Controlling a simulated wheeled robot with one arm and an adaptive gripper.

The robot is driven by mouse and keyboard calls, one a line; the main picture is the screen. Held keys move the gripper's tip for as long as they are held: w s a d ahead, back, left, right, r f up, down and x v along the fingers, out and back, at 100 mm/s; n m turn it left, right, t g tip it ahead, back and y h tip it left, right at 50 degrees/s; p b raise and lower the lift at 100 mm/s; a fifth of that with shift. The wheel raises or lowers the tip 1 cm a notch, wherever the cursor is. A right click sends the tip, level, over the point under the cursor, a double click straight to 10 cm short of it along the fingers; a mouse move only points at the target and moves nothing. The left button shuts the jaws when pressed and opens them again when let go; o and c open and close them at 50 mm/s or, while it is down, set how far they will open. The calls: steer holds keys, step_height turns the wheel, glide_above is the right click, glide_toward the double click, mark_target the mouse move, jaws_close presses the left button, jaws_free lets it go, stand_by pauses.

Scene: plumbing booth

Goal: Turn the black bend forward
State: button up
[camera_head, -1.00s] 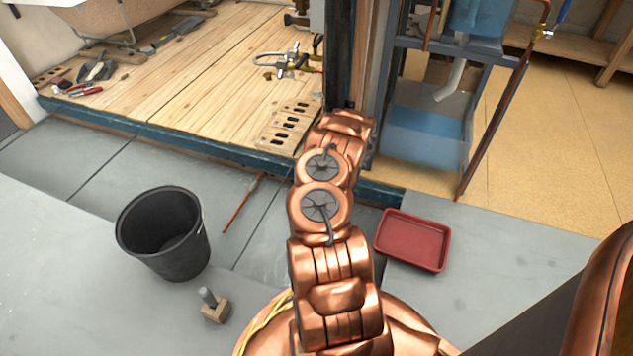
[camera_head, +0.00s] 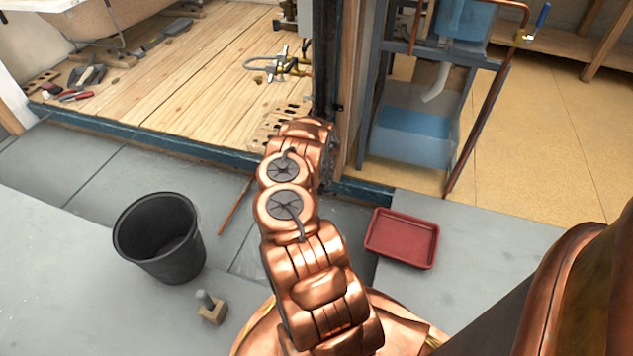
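I cannot make out a black bend in this view. A pale grey-white bent pipe (camera_head: 437,84) hangs below the blue tank in the metal frame at the upper right. My copper-coloured arm reaches up through the middle of the view, and its far end is beside the dark upright at the edge of the wooden deck. My gripper is not visible; the arm's own links may hide it.
A black bucket (camera_head: 160,238) stands on the grey floor at left, with a small wooden block (camera_head: 212,309) near it. A red tray (camera_head: 402,238) lies right of my arm. The metal frame (camera_head: 467,130) and the dark upright (camera_head: 327,60) stand close beyond the arm.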

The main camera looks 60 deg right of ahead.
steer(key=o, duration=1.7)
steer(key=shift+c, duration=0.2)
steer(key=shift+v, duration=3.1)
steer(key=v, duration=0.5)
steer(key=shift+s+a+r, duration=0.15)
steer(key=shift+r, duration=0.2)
